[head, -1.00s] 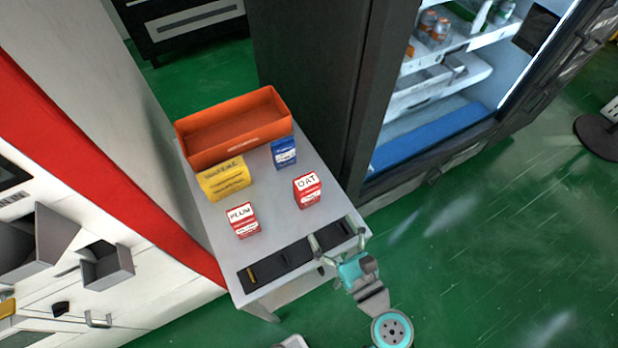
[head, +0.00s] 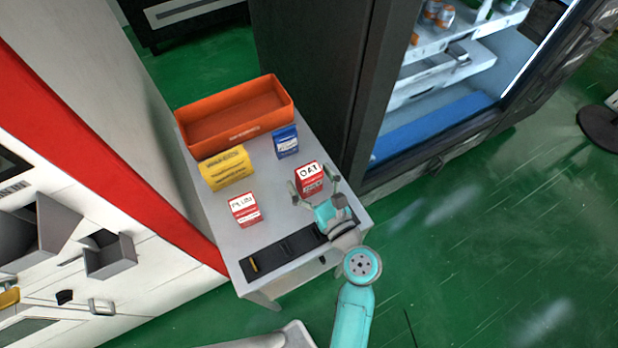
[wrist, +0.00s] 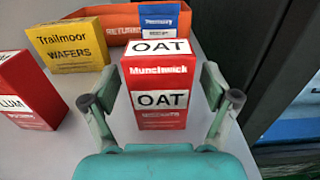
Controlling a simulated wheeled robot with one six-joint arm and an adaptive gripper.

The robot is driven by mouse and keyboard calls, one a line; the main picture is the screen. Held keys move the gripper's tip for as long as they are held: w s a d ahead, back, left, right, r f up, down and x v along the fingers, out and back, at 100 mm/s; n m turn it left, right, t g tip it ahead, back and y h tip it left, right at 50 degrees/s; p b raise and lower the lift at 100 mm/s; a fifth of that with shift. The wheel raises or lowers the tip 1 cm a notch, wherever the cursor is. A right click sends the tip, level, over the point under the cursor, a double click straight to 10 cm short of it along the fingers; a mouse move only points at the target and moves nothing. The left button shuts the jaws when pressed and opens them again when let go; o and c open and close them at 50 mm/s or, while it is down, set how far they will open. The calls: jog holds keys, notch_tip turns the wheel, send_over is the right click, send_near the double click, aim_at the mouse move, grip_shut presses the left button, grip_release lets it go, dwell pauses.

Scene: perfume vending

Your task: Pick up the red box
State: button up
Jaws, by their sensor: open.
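A red box labelled OAT (head: 311,179) stands upright on the small grey table (head: 275,222). In the wrist view the OAT box (wrist: 158,82) is centred, its front facing me. A second red box, labelled PLUM (head: 244,210), stands to its left; it is partly cut off in the wrist view (wrist: 22,92). My gripper (head: 315,192) is open at the near side of the OAT box. In the wrist view my gripper's fingers (wrist: 160,98) stand on either side of the box's lower part, with gaps showing, so they do not grip it.
A yellow wafers box (head: 227,168) and a blue box (head: 286,141) stand behind, before an orange bin (head: 240,133). A black strip (head: 285,249) lies along the near edge. A dark open cabinet (head: 345,90) stands close on the right.

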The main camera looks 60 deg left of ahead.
jog(key=shift+a, duration=0.3)
jog(key=c, duration=1.4)
jog(key=shift+r, duration=0.1)
